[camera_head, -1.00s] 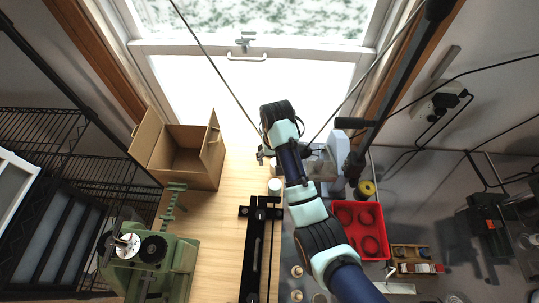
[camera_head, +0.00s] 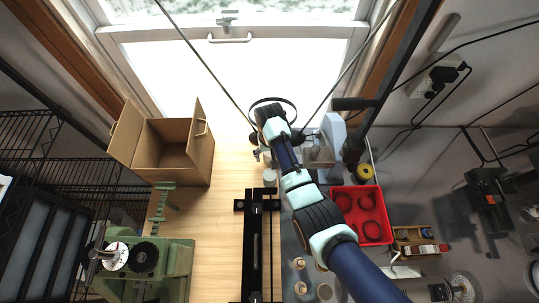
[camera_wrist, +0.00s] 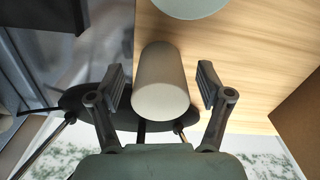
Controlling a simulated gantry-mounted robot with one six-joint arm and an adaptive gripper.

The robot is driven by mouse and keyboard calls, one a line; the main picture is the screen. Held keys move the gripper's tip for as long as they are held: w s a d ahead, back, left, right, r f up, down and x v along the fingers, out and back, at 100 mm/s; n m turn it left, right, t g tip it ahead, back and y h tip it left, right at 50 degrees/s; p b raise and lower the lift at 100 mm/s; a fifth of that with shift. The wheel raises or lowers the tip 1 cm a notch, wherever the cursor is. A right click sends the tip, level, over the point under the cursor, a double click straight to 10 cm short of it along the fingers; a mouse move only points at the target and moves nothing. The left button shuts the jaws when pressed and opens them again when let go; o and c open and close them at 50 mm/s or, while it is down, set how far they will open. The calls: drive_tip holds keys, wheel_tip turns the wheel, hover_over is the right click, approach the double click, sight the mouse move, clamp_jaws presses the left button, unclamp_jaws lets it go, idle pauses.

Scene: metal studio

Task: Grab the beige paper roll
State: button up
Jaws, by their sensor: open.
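The beige paper roll (camera_wrist: 160,85) stands out in the wrist view as a plain pale cylinder, its round end facing the camera. My gripper (camera_wrist: 163,82) is open, with one finger on each side of the roll. Gaps show between the roll and both fingers, so it is not gripped. In the head view my gripper (camera_head: 264,155) is small and partly hidden by my arm, at the workbench's far part, and the roll there is hard to make out.
A pale round object (camera_wrist: 190,6) is close to the roll; a white cylinder (camera_head: 270,177) shows in the head view. An open cardboard box (camera_head: 172,150) is at left. A red tray (camera_head: 361,213) and a yellow spool (camera_head: 364,172) are at right. Bare wood lies between box and gripper.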

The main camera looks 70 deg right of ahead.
drive_tip(key=shift+f, duration=0.1)
drive_tip(key=c, duration=1.3)
wheel_tip(320, 180, up, 11)
drive_tip(key=shift+w+d+f+p, duration=0.1)
drive_tip(key=shift+p, duration=0.4)
wheel_tip(320, 180, up, 9)
drive_tip(key=p, duration=0.8)
drive_tip(key=shift+r+p, duration=0.2)
drive_tip(key=shift+p, duration=0.1)
